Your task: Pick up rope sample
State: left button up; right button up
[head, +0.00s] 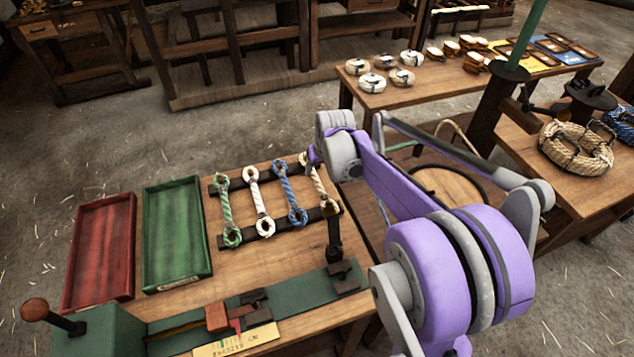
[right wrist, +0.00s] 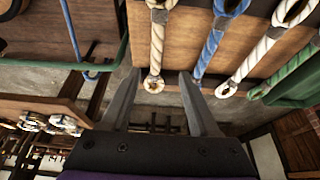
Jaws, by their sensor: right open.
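Several rope samples with looped ends lie side by side on a dark rack on the wooden table: green (head: 226,205), white (head: 258,203), blue (head: 289,195) and cream (head: 319,186). The cream one is rightmost and partly behind my right arm in the head view. In the right wrist view my right gripper (right wrist: 160,75) is open and empty, its fingers on either side of the cream sample's looped end (right wrist: 154,83). I cannot tell whether they touch it. My left gripper is not in view.
An empty red tray (head: 101,245) and an empty green tray (head: 174,232) stand left of the rack. A green bench device (head: 185,330) with a red block (head: 217,317) runs along the near edge. Rope coils (head: 577,148) lie on the right-hand table.

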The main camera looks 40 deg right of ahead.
aim_at(317, 180)
jog(key=x, duration=0.3)
jog(key=shift+f, duration=0.1)
jog(key=x, duration=0.5)
jog(key=shift+s+d+f, duration=0.15)
jog(key=shift+s+d, duration=0.05)
jog(key=shift+d, duration=0.1)
grip_shut()
